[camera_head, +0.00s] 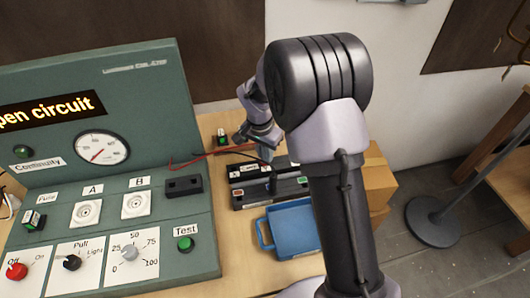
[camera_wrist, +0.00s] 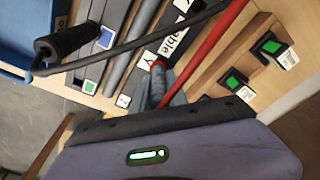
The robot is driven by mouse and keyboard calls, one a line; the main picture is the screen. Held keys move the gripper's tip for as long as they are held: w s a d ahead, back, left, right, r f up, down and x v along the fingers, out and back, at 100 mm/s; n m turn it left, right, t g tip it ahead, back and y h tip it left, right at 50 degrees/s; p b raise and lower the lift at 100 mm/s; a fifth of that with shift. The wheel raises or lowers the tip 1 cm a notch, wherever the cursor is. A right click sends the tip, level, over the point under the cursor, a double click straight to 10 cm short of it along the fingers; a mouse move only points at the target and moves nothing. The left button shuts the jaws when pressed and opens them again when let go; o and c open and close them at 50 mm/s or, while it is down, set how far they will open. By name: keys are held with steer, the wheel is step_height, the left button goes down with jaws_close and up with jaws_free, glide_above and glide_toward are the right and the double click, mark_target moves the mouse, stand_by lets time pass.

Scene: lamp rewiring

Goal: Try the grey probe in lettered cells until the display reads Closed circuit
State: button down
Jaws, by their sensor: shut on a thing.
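The display (camera_head: 48,111) on the green panel is cut off at the left and reads "pen circuit". My gripper (camera_head: 262,138) is over the back of the dark cell block (camera_head: 240,203); it also shows in the wrist view (camera_wrist: 163,88). It is shut on a slim grey piece with a red collar (camera_wrist: 158,66), which I take for the grey probe; the jaws hide most of it. It is near the "Cable" label (camera_wrist: 172,38), and I cannot tell whether its tip is in a cell. A black-handled probe (camera_wrist: 66,42) stands at the block, with a black lead.
A blue tray (camera_head: 291,240) lies in front of the block. A red lead (camera_wrist: 212,50) crosses beside my gripper. The panel carries a dial (camera_head: 102,148).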

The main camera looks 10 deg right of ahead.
steer(key=shift+f, duration=0.2)
steer(key=c, duration=1.2)
jaws_free()
steer(key=shift+c, duration=0.2)
